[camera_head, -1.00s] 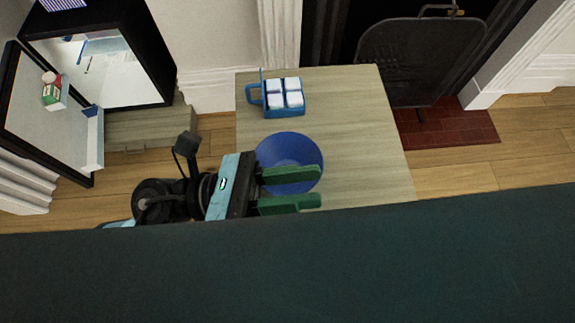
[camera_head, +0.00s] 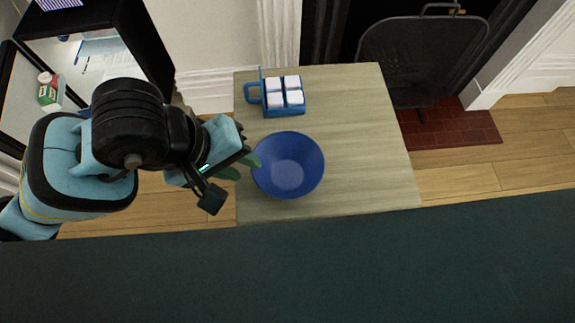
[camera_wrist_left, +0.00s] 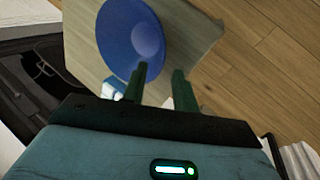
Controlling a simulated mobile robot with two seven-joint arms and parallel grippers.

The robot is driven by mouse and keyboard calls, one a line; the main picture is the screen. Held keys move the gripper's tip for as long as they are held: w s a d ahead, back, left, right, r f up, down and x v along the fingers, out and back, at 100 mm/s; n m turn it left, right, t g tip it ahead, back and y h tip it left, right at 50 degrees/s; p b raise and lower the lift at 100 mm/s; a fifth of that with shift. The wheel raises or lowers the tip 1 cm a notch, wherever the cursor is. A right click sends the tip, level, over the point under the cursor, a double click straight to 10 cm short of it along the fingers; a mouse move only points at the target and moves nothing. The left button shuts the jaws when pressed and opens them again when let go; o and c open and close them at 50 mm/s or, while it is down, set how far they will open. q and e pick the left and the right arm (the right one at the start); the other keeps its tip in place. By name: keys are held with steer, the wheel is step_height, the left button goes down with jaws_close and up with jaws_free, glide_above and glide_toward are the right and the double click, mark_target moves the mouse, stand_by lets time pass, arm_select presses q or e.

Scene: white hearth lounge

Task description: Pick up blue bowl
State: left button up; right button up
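The blue bowl (camera_head: 290,166) stands upright on a pale wooden table (camera_head: 375,150), near its left edge, and looks empty. My left gripper (camera_head: 243,167) is at the bowl's left rim, its green fingers partly hidden by its own body. In the left wrist view the two fingers (camera_wrist_left: 161,74) are apart with nothing seen between them. There, one finger overlaps the edge of the bowl (camera_wrist_left: 128,38); I cannot tell if it touches. My right gripper is in neither view.
A blue caddy (camera_head: 284,97) with several white blocks stands behind the bowl. The table's right half is clear. A dark fireplace screen (camera_head: 420,60) is beyond the table. A wide dark green surface (camera_head: 330,265) fills the bottom of the head view.

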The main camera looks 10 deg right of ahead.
mark_target(262, 176)
arm_select(q)
steer(key=shift+x, duration=3.75)
steer(key=shift+s, duration=0.15)
steer(key=shift+c, duration=0.3)
jaws_close()
